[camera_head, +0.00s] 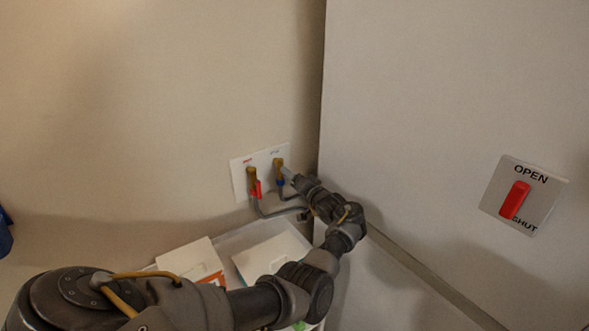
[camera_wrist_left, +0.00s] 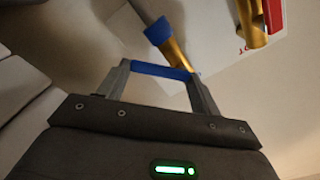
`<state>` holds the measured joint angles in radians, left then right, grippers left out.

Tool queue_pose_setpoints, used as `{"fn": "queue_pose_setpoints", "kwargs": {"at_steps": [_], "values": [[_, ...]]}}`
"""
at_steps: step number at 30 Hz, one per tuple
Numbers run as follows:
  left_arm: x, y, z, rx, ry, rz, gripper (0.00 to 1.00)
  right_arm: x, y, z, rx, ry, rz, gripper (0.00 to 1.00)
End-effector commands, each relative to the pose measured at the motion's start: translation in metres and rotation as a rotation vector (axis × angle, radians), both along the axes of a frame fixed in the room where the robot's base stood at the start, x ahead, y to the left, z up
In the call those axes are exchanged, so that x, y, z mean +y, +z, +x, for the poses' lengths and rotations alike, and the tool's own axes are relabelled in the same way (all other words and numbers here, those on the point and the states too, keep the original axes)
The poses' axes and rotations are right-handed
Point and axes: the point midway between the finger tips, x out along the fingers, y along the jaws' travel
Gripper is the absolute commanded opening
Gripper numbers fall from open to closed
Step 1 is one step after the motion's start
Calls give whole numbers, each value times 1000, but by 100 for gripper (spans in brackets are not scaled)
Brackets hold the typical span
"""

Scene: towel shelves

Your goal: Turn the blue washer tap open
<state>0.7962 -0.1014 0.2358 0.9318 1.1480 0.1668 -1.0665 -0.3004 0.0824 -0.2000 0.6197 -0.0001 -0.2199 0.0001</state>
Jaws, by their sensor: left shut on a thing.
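The blue washer tap (camera_head: 279,163) is brass and stands on a white wall plate, right of a second brass tap with a red lever (camera_head: 257,189). My left gripper (camera_head: 287,174) reaches it from the lower right. In the left wrist view, the blue lever (camera_wrist_left: 160,71) spans the gap between the fingers of my left gripper (camera_wrist_left: 162,75), which is shut on it. The brass tap body (camera_wrist_left: 178,53) with a blue collar (camera_wrist_left: 158,31) lies just beyond the fingertips. In the head view the fingers hide most of the blue lever. My right gripper is not in view.
The white wall plate (camera_head: 239,183) carries both taps, with grey hoses below. Boxes (camera_head: 190,262) stand below the plate. A large pale panel (camera_head: 420,110) rises close on the right. A sign marked OPEN and SHUT (camera_head: 495,191) with a red bar is on it.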

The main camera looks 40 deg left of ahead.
Motion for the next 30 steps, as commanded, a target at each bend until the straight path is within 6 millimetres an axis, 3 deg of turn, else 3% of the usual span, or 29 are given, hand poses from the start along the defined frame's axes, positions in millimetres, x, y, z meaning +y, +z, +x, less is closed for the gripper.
{"fn": "queue_pose_setpoints", "kwargs": {"at_steps": [1, 12, 30], "values": [[0, 3, -1, 46, -1, 12, 42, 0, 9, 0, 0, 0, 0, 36], [2, -6, -8, 374, -1, 110, 42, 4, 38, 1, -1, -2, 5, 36], [4, -12, -16, 685, 0, 203, 42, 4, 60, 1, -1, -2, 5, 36]]}}
